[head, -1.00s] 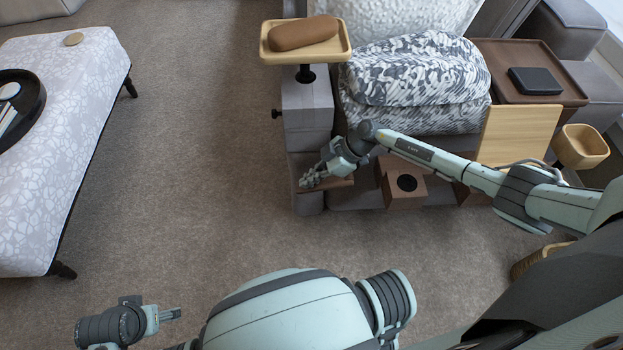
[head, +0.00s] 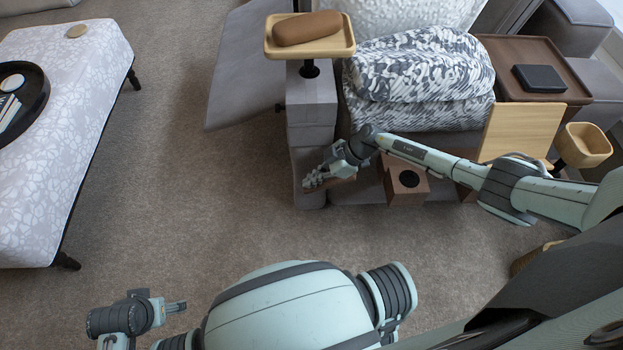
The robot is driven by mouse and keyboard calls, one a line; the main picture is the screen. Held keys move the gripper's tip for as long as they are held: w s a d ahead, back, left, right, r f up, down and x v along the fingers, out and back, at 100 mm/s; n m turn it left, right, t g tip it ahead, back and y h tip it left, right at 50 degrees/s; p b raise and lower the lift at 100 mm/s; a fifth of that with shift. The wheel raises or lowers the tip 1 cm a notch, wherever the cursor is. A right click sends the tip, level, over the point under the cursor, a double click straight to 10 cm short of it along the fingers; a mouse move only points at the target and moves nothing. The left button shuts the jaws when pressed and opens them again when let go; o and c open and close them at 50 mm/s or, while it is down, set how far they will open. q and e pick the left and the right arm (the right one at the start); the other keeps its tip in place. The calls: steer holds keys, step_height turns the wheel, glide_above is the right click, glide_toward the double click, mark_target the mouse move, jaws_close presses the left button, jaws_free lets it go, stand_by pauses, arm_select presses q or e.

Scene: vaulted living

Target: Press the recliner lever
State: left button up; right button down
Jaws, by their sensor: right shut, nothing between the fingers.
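The grey recliner (head: 312,122) stands at the upper middle, with patterned cushions on its seat. A grey footrest panel (head: 243,65) sticks out to the left of the recliner. My left gripper (head: 178,306) is low at the left over the carpet, away from the recliner; its fingers are too small to judge.
A tan tray (head: 345,47) with a brown roll (head: 307,28) is on the recliner's arm. A wooden box (head: 407,184) sits right of the lever. A patterned ottoman (head: 75,150) with a black tray stands left. Carpet between is clear.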

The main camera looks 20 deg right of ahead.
steer(key=shift+s+d, duration=0.1)
steer(key=v, duration=1.1)
steer(key=shift+d, duration=0.1)
steer(key=shift+d+r, duration=0.15)
steer(key=shift+r, duration=0.25)
steer(key=shift+s, duration=0.1)
